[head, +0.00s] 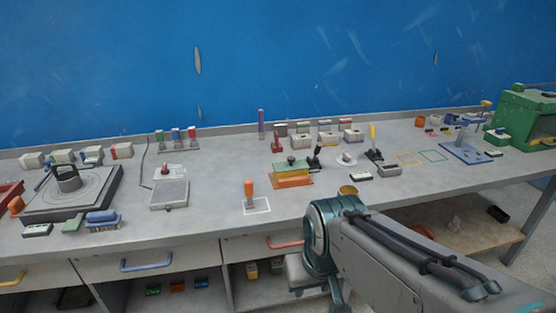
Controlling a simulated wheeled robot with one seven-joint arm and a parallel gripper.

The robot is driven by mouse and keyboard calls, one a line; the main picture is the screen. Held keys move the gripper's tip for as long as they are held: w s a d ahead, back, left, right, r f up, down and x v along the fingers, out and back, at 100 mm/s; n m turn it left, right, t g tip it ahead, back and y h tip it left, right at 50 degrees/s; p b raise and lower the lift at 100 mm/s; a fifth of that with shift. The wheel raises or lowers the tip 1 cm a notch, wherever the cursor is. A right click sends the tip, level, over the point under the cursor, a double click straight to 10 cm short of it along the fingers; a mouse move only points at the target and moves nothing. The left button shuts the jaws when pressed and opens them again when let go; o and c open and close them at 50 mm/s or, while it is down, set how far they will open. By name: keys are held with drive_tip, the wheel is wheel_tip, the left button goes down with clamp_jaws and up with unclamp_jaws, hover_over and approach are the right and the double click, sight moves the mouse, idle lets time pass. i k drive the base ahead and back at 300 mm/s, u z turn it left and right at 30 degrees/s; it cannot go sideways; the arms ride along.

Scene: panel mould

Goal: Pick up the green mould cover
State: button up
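A flat green piece, which looks like the green mould cover (291,165), lies on top of a yellow and orange mould (290,181) near the middle of the bench. A small knob shows on its top. My arm comes in from the lower right and bends down at a teal joint in front of the bench edge. The pale grey part below that joint appears to be my gripper (303,274), low in front of the shelves and well apart from the cover. Its fingers cannot be made out.
A black-handled tool (316,157) stands close right of the mould. A dark-handled tool (277,143) is behind. The bench front (300,208) before the mould is fairly clear.

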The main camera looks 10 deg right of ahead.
sight(291, 164)
drive_tip(key=u, duration=0.35)
drive_tip(key=i, duration=0.9)
drive_tip(key=z, duration=0.55)
drive_tip(key=i, duration=0.45)
drive_tip(key=z, duration=0.4)
